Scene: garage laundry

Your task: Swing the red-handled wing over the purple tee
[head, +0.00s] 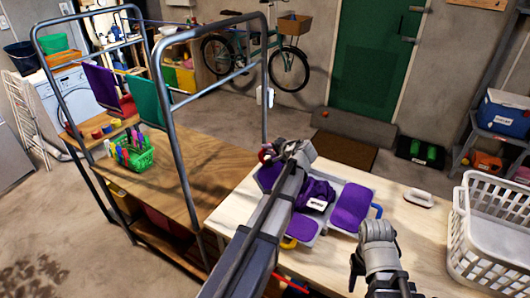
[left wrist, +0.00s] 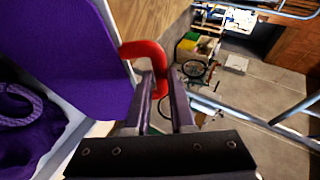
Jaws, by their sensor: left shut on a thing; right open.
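The folding board, with purple panels and pale grey edges, lies on the light wooden table. The purple tee (head: 318,190) is bunched on its middle; its edge shows in the left wrist view (left wrist: 18,135). The red-handled wing (head: 268,175) is on the board's left, partly hidden by my left arm; its purple face fills the upper left of the wrist view (left wrist: 65,55). My left gripper (head: 270,154) is shut on the red handle (left wrist: 145,52). I cannot tell how far the wing is tilted. My right gripper (head: 362,268) is open, near the table's front side.
The right wing (head: 352,205) has a blue handle and lies flat. A yellow handle (head: 289,243) shows at the board's near edge. A white laundry basket (head: 490,235) and a white brush (head: 418,198) are to the right. A metal-framed rack and bench (head: 195,160) stand left.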

